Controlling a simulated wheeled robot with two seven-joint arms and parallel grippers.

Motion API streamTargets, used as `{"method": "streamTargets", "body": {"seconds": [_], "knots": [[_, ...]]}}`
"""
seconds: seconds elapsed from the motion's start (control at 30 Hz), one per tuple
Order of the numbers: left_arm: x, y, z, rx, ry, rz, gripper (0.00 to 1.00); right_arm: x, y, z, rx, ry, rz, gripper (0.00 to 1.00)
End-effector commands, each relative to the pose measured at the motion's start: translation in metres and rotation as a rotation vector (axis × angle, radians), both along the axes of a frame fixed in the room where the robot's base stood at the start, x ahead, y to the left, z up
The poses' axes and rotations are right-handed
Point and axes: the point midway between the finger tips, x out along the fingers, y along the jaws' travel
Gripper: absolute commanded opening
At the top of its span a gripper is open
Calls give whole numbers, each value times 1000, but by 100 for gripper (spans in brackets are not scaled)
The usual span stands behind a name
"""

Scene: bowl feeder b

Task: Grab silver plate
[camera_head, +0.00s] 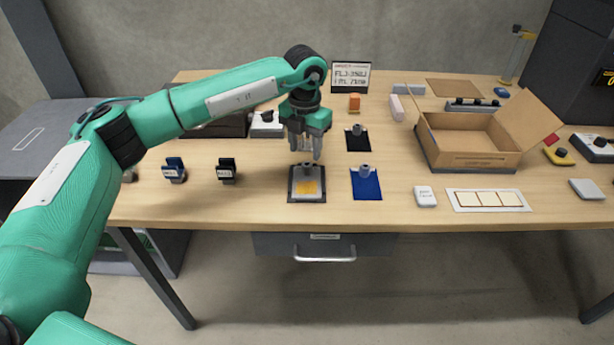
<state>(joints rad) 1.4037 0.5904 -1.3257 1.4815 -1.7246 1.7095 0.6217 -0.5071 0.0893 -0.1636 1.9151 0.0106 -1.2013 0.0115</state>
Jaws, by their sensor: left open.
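A silver plate (306,195) with a yellow-orange patch and a small grey knob at its back edge lies on a dark mat near the table's front edge. My left gripper (304,155) is open and points down just above and behind the plate, close to the knob. Its fingers look empty; whether they touch the knob I cannot tell. My right gripper does not show.
A blue plate (366,185) lies close to the right, a black plate (358,140) behind it. Two dark clip-like holders (227,172) (175,171) stand left. An open cardboard box (470,150) stands right. A white block (425,196) and a framed card (487,200) lie at the front right.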

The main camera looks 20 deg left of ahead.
Motion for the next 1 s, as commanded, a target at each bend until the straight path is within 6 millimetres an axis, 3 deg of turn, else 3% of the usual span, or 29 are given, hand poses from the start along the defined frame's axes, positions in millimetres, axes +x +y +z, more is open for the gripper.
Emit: {"method": "streamTargets", "body": {"seconds": [0.23, 0.5, 0.73, 0.77, 1.0], "knots": [[2, -1, -15, -1, 1, -1, 47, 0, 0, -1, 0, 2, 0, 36], [5, -3, -53, -1, 2, -1, 47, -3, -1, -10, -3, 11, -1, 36], [6, -3, -57, -2, 0, -1, 47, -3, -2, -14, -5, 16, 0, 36], [6, -3, -57, -2, 0, -1, 45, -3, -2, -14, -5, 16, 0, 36], [6, -3, -57, -2, 0, -1, 0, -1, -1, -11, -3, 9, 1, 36]]}}
